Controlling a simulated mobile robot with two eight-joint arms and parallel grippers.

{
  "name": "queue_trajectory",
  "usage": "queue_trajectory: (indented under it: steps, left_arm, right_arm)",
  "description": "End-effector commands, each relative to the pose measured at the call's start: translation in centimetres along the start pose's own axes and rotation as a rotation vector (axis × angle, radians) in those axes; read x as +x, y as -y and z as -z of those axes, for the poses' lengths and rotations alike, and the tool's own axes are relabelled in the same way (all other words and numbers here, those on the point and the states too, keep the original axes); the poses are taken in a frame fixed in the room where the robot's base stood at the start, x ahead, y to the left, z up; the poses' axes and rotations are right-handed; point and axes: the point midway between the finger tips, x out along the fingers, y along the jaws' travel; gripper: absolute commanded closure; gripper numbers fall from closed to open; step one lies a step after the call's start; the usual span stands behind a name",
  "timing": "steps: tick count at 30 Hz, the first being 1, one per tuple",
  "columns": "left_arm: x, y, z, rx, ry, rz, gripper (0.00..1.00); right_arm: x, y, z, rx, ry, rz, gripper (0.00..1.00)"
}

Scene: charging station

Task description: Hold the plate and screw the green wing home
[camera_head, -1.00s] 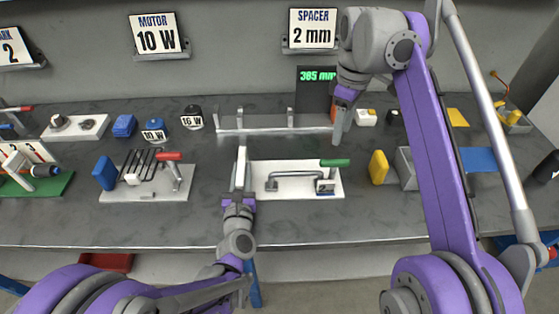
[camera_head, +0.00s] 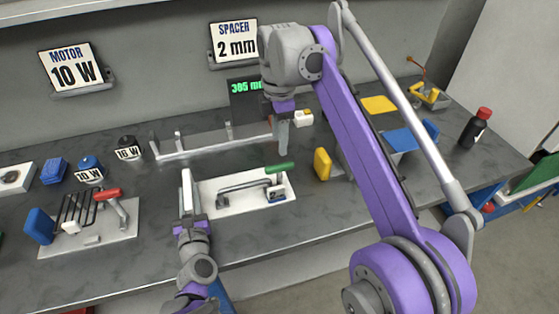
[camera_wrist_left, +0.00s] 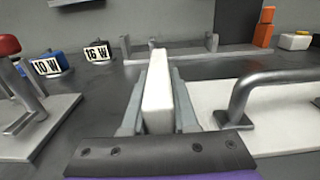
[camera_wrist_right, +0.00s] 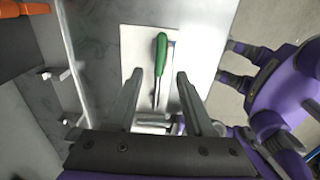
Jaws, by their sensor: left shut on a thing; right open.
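The green wing (camera_head: 279,167) is a green grip on a metal stem, at the right of the white plate (camera_head: 215,206). It also shows in the right wrist view (camera_wrist_right: 161,52). The plate lies flat on the bench with a bent metal handle (camera_head: 243,183) on it. My left gripper (camera_head: 187,190) is shut on an upright white block (camera_wrist_left: 157,100) at the plate's left end; whether they join is hard to tell. My right gripper (camera_head: 283,143) is open and empty, pointing down above and behind the green wing. In its wrist view, the wing shows between the fingers, further off.
A metal rail with posts (camera_head: 210,143) stands behind the plate. A yellow block (camera_head: 322,164) stands to its right. A rack with a red-handled lever (camera_head: 108,194) is at the left. The bench front (camera_head: 250,235) is clear.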

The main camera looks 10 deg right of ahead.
Motion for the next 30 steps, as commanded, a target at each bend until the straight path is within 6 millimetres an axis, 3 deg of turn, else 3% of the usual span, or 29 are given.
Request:
queue_trajectory:
  steps: [6,12,25,30]
  left_arm:
    - [0.0,0.0,0.0,0.0,0.0,0.0,1.0]
    - [0.0,0.0,0.0,0.0,0.0,0.0,1.0]
    - [0.0,0.0,0.0,0.0,0.0,-0.001,1.0]
    - [0.0,0.0,0.0,0.0,0.0,-0.001,1.0]
  right_arm:
    - [4.2,0.0,0.0,0.001,0.0,0.0,0.47]
    - [6.9,0.0,0.0,0.001,0.0,0.0,0.47]
    - [8.0,0.0,0.0,0.001,0.0,0.0,0.47]
    - [8.0,0.0,0.0,0.002,0.0,0.0,0.76]
